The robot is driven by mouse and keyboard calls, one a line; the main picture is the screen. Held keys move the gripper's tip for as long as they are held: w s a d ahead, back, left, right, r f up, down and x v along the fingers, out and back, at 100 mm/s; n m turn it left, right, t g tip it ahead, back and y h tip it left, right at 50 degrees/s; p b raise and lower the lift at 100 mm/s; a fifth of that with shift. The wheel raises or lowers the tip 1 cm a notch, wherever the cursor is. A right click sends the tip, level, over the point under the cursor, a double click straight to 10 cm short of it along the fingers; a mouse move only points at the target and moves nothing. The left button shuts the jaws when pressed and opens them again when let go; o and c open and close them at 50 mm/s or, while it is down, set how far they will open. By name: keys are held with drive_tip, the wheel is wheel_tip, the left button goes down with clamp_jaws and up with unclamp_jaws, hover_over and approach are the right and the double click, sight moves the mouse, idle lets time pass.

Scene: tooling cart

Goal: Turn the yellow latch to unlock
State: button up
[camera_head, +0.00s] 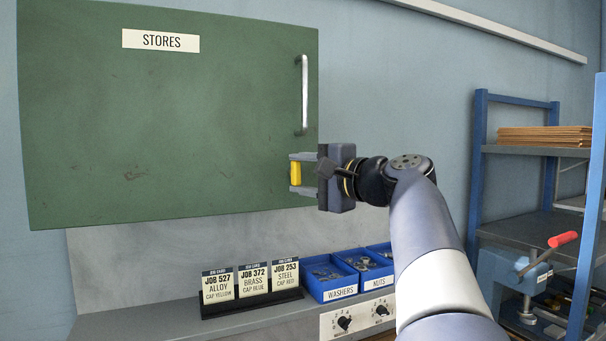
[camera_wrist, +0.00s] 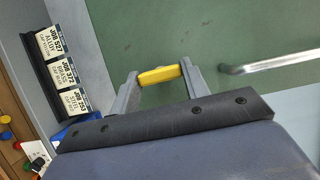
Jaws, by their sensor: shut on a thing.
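The yellow latch (camera_head: 296,173) is on the lower right part of the green STORES cabinet door (camera_head: 200,130), near its right edge. It stands upright in the head view. My gripper (camera_head: 297,172) reaches it from the right, with its fingers shut on the latch, one above and one below. In the wrist view the yellow latch (camera_wrist: 159,75) lies between the two grey fingertips (camera_wrist: 160,77). The door appears closed. The latch's base is hidden by the fingers.
A metal handle (camera_head: 304,95) is on the door above the latch. Below are job cards (camera_head: 251,280) and blue bins (camera_head: 338,278) of washers and nuts on a grey top. A blue shelf rack (camera_head: 478,170) stands at the right.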

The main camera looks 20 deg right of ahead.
drive_tip(key=o, duration=1)
drive_tip(key=b+v, duration=0.2)
drive_tip(key=v, duration=0.8)
drive_tip(key=shift+s+d+b, duration=0.1)
drive_tip(key=shift+s+b, duration=0.2)
drive_tip(key=shift+s, duration=0.05)
drive_tip(key=p+x, duration=0.2)
drive_tip(key=x, duration=0.9)
drive_tip(key=shift+p, duration=0.3)
drive_tip(key=shift+s+d, duration=0.1)
